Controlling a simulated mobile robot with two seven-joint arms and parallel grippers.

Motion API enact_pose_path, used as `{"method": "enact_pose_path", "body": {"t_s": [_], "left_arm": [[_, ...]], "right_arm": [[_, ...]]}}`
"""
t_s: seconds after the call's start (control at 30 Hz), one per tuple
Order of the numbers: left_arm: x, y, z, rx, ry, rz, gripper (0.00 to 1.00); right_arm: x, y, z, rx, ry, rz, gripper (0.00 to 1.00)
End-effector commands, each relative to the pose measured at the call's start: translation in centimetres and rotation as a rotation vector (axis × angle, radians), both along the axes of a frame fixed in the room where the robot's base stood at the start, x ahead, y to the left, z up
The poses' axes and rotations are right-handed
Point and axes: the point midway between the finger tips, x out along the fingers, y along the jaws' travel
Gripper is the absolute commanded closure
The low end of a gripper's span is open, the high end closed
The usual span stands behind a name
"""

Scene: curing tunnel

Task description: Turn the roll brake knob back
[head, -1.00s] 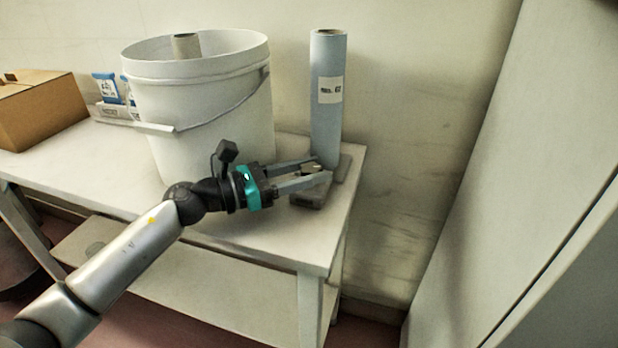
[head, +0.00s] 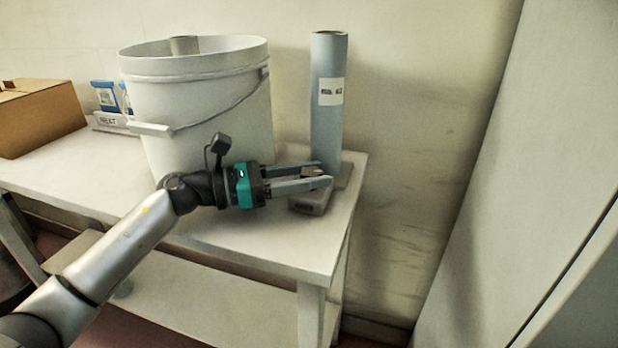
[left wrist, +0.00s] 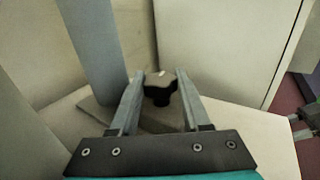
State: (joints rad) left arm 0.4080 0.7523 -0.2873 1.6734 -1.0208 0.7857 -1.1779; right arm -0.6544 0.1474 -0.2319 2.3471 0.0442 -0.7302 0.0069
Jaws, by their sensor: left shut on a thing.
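The brake knob is small, with a pale top bearing a white mark and a black lobed body. It shows in the left wrist view (left wrist: 160,92) and, partly hidden by the fingers, in the head view (head: 312,172). My left gripper (head: 325,172) is shut on it, one finger on each side; its fingertips also show in the left wrist view (left wrist: 161,78). The knob sits at a grey block (head: 311,203) on the table. A blue-grey roll (head: 327,120) with a white label stands upright just behind it.
A large white bucket (head: 200,110) with a wire handle stands left of the roll, close to my left wrist. A cardboard box (head: 40,120) and a small tray labelled NEXT (head: 108,122) are farther left. The white table (head: 270,235) is clear in front.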

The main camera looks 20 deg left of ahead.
Motion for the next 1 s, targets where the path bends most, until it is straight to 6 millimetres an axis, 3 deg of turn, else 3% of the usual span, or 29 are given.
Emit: {"method": "enact_pose_path", "body": {"t_s": [0.5, 0.53, 0.8, 1.0], "left_arm": [[0.04, -0.07, 0.23, -0.004, -0.003, -0.005, 1.0], [0.04, -0.07, 0.23, -0.004, -0.003, -0.005, 0.52], [0.01, -0.04, 0.11, -0.003, -0.002, -0.005, 0.22], [0.01, -0.02, 0.05, -0.001, -0.001, -0.005, 0.22]], "right_arm": [[0.09, 0.29, 0.06, 0.011, -0.019, 0.003, 0.5], [0.09, 0.29, 0.06, 0.011, -0.019, 0.003, 0.5], [0.09, 0.29, 0.06, 0.011, -0.019, 0.003, 0.5], [0.09, 0.28, 0.06, 0.011, -0.019, 0.003, 0.5]]}}
